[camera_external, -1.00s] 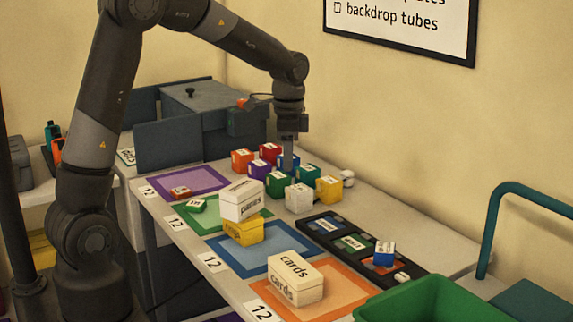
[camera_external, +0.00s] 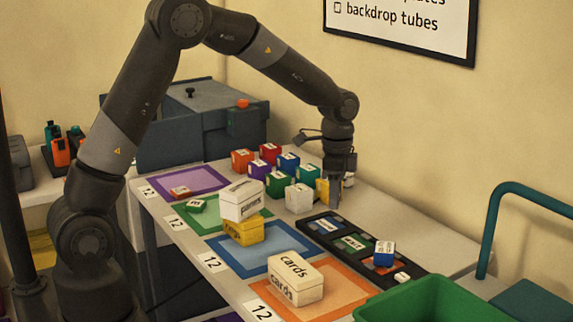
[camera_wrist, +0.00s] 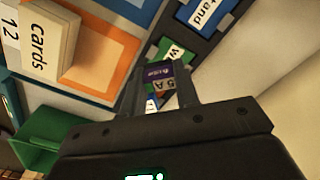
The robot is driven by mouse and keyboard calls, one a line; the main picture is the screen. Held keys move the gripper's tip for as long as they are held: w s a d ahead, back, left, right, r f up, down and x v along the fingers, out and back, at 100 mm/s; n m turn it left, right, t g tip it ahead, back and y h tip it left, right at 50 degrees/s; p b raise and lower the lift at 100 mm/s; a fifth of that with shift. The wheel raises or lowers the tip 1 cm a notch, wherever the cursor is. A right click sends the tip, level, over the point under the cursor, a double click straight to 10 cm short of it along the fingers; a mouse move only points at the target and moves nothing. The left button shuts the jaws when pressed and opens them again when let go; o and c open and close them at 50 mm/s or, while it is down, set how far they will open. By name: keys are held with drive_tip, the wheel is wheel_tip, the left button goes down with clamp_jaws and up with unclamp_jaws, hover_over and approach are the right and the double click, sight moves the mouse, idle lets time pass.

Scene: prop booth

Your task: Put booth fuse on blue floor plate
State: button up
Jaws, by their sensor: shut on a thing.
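My gripper (camera_external: 340,203) is above the back edge of the table, beside the yellow cube (camera_external: 322,188), pointing down. In the wrist view, my gripper (camera_wrist: 163,74) is shut on the booth fuse (camera_wrist: 161,86), a small block with a purple part and a tan part marked "5 A". The fuse cannot be made out in the external view. The blue floor plate (camera_external: 282,241) lies on the table between the green and orange plates, to the front left of my gripper.
A white cards box (camera_external: 296,282) stands on the orange plate (camera_external: 345,285). A black tray (camera_external: 405,262) holds labelled pieces and a blue cube (camera_external: 384,252). Several coloured cubes stand behind. A green bin (camera_external: 420,295) is at front right. Most of the blue plate is bare.

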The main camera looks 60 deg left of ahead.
hover_over(326, 225)
wheel_tip(326, 225, down, 5)
drive_tip(key=shift+f, duration=2.15)
drive_tip(key=shift+f, duration=0.1)
drive_tip(key=o, duration=0.9)
drive_tip(key=shift+o, duration=0.2)
